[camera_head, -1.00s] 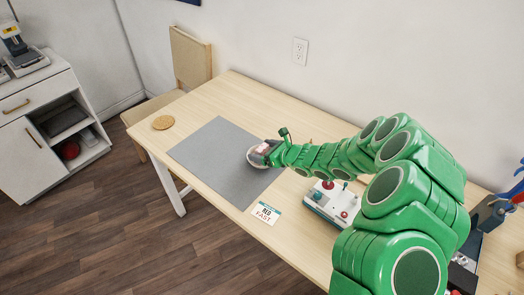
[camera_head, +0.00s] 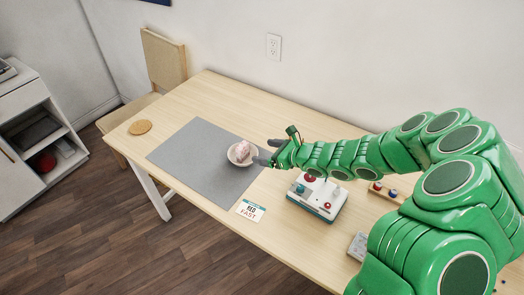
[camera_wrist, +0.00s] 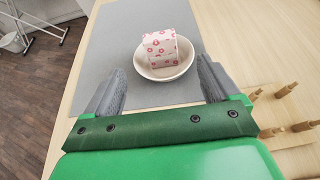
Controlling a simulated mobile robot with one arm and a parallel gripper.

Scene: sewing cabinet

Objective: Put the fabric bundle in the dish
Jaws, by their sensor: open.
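The fabric bundle (camera_head: 242,150) is white with a pink pattern. It sits inside the small white dish (camera_head: 232,158) on the grey mat. In the wrist view the bundle (camera_wrist: 160,47) rests in the dish (camera_wrist: 168,72), rising above the rim and slightly tilted. My gripper (camera_head: 264,152) is open and empty, just right of the dish in the head view. In the wrist view its two grey fingers (camera_wrist: 163,82) are spread wide, with the dish ahead and between them. The bundle appears clear of both fingers.
The grey mat (camera_head: 190,155) covers the table's middle. A cork coaster (camera_head: 140,127) lies at the left end and a printed card (camera_head: 250,210) near the front edge. A joystick box (camera_head: 317,197) stands under my arm. Wooden pegs (camera_wrist: 287,90) stand at right in the wrist view.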

